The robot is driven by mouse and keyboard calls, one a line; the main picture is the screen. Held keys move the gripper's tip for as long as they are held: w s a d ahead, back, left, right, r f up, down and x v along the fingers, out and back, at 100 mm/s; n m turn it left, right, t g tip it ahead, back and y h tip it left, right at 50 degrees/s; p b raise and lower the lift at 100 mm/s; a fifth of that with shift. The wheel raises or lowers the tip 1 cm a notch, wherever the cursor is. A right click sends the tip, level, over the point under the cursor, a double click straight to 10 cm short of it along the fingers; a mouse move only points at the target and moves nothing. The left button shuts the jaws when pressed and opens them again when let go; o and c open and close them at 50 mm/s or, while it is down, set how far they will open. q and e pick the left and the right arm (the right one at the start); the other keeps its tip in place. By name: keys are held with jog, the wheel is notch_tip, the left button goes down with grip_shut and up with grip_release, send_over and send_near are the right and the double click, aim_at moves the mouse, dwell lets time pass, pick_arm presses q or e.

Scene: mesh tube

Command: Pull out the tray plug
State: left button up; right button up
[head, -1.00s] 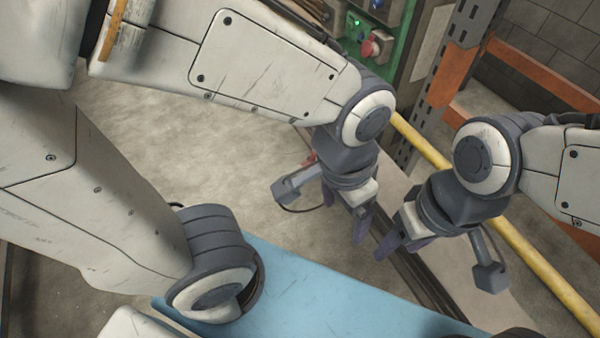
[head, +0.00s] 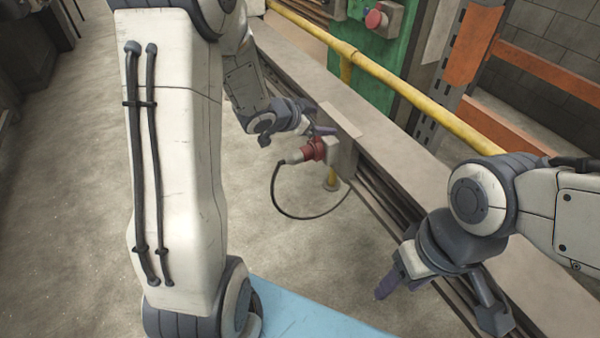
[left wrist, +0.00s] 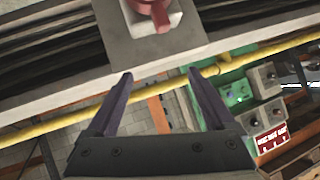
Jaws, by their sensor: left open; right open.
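The tray plug (head: 313,150) is red, with a pale rear end and a black cable looping down from it. It sits in a grey socket box (head: 342,156) on the side of the long tray rail. My left gripper (head: 322,130) is just above the plug and box in the head view, open and empty. In the left wrist view the open fingers (left wrist: 160,73) point toward the grey box, apart from it, and the red plug (left wrist: 150,8) is cut off by the top edge. My right gripper (head: 395,283) is open and empty at the lower right, away from the plug.
A yellow pipe rail (head: 400,95) runs behind the tray rail (head: 420,175), with a yellow post below the plug. A green panel (head: 392,50) with a red button (head: 374,18) stands behind. The concrete floor (head: 300,235) in front is clear.

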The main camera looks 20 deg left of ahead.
aim_at(301, 155)
pick_arm(q)
jog(key=a+f+h+b, duration=0.1)
jog(key=a+f+b, duration=0.1)
jog(key=f, duration=0.1)
jog(key=s+a+f+t+h+b, duration=0.1)
jog(key=f+b, duration=0.1)
jog(key=f, duration=0.1)
jog(key=a+f+h+b, duration=0.1)
jog(key=a+f+b, duration=0.1)
jog(key=f, duration=0.1)
jog(key=shift+s+a+f+b, duration=0.3)
jog(key=shift+a, duration=0.05)
jog(key=s+a+f+t+h+b, duration=0.2)
jog(key=s+a+f+h+b, duration=0.1)
jog(key=s+a+h+b, duration=0.1)
jog(key=shift+s+a+f+b, duration=0.2)
jog(key=shift+s+f+b, duration=0.2)
jog(key=shift+s+b, duration=0.55)
pick_arm(e)
notch_tip(301, 155, down, 14)
pick_arm(q)
jog(key=shift+s, duration=0.1)
jog(key=x, duration=0.7)
jog(key=shift+d+r, duration=0.1)
jog(key=shift+r, duration=0.1)
jog(key=shift+x, duration=0.9)
pick_arm(e)
jog(key=shift+f, duration=0.15)
